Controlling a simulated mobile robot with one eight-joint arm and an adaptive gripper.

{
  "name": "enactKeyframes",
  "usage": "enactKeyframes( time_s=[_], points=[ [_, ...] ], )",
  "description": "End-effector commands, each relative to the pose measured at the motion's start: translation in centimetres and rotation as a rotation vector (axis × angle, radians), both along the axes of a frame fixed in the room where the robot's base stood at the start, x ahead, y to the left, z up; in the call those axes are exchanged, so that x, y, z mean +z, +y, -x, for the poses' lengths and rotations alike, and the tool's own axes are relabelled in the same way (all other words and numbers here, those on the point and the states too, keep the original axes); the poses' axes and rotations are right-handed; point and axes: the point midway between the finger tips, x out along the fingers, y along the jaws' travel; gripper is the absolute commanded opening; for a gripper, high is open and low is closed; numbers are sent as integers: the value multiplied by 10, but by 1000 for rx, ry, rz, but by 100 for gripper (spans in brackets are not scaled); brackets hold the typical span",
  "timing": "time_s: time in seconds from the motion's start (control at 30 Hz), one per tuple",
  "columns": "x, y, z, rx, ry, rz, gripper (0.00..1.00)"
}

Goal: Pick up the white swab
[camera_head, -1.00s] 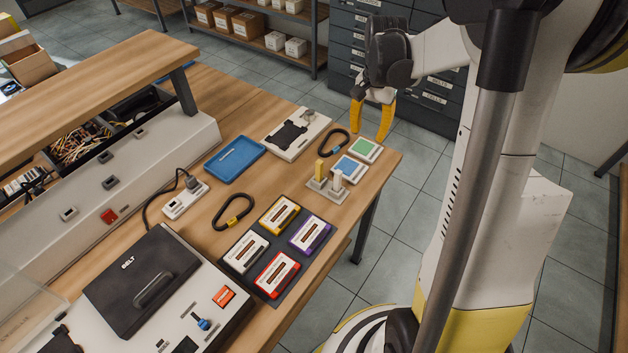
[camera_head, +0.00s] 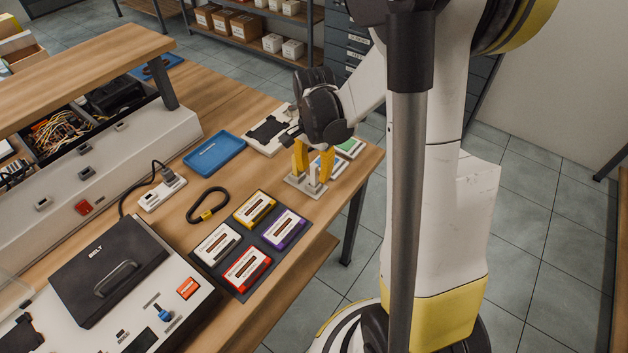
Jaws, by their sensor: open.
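The white swab (camera_head: 313,174) stands upright in a small light-grey holder (camera_head: 306,187) near the table's right edge. A yellow swab stood beside it in the earlier view; now it is hard to tell apart from my yellow left finger. My gripper (camera_head: 313,169) is over the holder with its fingers apart and pointing down. In the picture, one finger is left of the white swab and the other right of it. I see no contact with the swab, and cannot tell the exact depth between them.
A blue tray (camera_head: 215,154) and a white device (camera_head: 268,132) lie behind. Colored squares (camera_head: 350,147) are partly hidden behind my gripper. The floor right of the table is open.

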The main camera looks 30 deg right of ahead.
Motion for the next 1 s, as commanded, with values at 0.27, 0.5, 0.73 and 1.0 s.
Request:
enactKeyframes(
  time_s=[0.27, 0.5, 0.73, 1.0],
  points=[
    [-27, 0, 1, 0, 0, 0, 41],
    [-26, 0, 1, 0, 0, 0, 3],
    [-26, 0, 1, 0, 0, 0, 0],
    [-21, 0, 1, 0, 0, 0, 0]
  ],
)
